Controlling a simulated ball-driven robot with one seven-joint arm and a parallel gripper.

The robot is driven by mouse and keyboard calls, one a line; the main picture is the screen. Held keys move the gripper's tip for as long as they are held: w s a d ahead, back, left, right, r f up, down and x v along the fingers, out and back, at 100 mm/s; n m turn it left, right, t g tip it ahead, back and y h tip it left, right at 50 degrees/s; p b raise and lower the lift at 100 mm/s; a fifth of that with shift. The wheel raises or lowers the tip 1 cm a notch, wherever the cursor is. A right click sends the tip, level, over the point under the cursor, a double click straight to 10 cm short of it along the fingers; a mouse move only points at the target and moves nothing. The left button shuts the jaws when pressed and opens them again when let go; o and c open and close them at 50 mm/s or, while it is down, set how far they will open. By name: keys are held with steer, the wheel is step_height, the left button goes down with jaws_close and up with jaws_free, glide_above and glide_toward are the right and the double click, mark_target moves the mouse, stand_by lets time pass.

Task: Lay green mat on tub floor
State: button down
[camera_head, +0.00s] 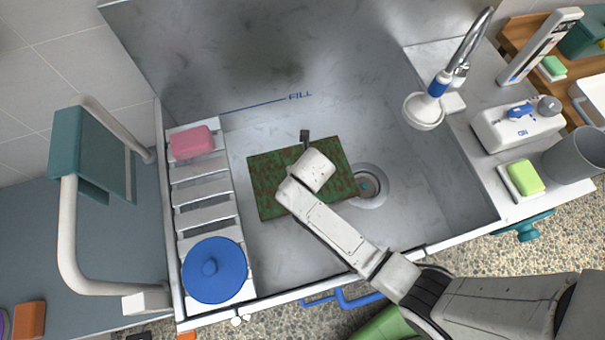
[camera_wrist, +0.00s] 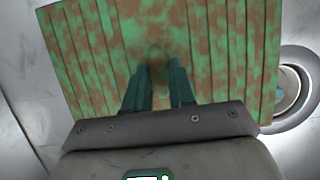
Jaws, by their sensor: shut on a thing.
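The green mat (camera_head: 270,184), mottled with brown and ribbed, is over the floor of the grey tub (camera_head: 285,270), left of the round drain (camera_head: 371,187). In the wrist view the mat (camera_wrist: 90,50) fills most of the picture. My gripper (camera_wrist: 160,78) is shut on the mat near its middle, with its teal fingers pointing at the ribbed face. In the head view my wrist hides the fingertips and part of the mat. I cannot tell whether the mat touches the floor or is just above it. The drain (camera_wrist: 290,92) shows at the right in the wrist view.
A slatted rack (camera_head: 205,195) along the tub's left side holds a pink block (camera_head: 191,142) and a blue round lid (camera_head: 214,270). A green sponge (camera_head: 525,177) lies on the right ledge.

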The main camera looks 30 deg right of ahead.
steer(key=shift+f, duration=1.05)
steer(key=shift+f, duration=0.1)
steer(key=c, duration=0.9)
jaws_free()
steer(key=shift+c, duration=0.2)
steer(key=p+v, duration=0.1)
steer(key=v, duration=1.1)
steer(key=s+d+r+m+g, duration=0.1)
steer(key=s+m, duration=0.4)
steer(key=m, duration=0.6)
steer(key=s+d+r+m+g, duration=0.1)
steer(key=s+d+r+m, duration=0.2)
steer(key=s+m, duration=0.3)
steer(key=s+d+r+m+g+y, duration=0.1)
steer(key=s+m, duration=0.5)
steer(key=m, duration=1)
steer(key=shift+s+d+r, duration=0.25)
steer(key=shift+d+r, duration=0.35)
steer(key=shift+d, duration=0.75)
